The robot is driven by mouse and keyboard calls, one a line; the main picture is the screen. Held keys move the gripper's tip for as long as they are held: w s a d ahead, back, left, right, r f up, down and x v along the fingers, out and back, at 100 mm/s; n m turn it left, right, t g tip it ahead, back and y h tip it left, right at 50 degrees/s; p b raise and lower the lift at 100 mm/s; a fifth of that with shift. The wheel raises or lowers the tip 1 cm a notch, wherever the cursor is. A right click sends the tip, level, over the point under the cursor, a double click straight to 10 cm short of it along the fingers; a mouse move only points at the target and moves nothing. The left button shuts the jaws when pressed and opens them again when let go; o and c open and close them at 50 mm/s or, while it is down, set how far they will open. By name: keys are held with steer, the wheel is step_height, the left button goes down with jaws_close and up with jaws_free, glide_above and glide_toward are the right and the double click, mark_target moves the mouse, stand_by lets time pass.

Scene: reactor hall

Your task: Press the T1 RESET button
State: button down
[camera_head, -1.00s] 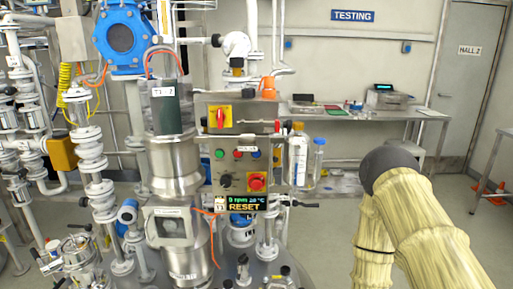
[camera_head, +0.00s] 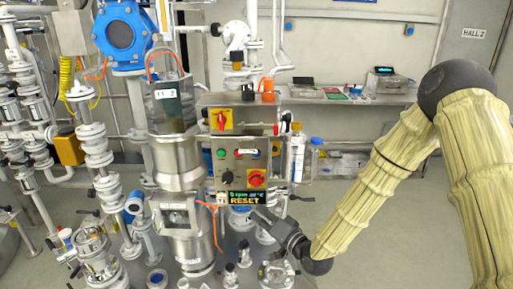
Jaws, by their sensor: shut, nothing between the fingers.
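A grey control box (camera_head: 245,166) on the reactor carries a green button (camera_head: 221,153), a red button (camera_head: 238,154), a blue button (camera_head: 256,153), a black knob (camera_head: 227,177) and a red mushroom button on yellow (camera_head: 257,178). Below them is a dark display (camera_head: 245,197) with a green readout and the word RESET in yellow. My dark gripper (camera_head: 258,214) is shut and empty, just below and right of the display. Whether it touches anything is unclear.
A red and yellow switch (camera_head: 221,120) sits above the buttons. Bottles (camera_head: 299,155) stand right of the box. Glass and metal fittings (camera_head: 240,258) crowd the vessel top below my gripper. A bench (camera_head: 345,97) stands behind; floor at right is open.

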step_height(320, 180, up, 12)
steer(key=w+a+t+y+p, duration=0.1)
steer(key=w+y, duration=0.1)
steer(key=shift+w+a+y, duration=0.2)
steer(key=shift+a+y, duration=0.05)
steer(key=shift+y, duration=0.15)
steer(key=shift+p, duration=0.3)
steer(key=shift+w, duration=4.4)
steer(key=shift+w+f, duration=0.1)
steer(key=shift+w, duration=0.05)
steer(key=shift+w+b, duration=0.25)
steer(key=shift+b, duration=0.15)
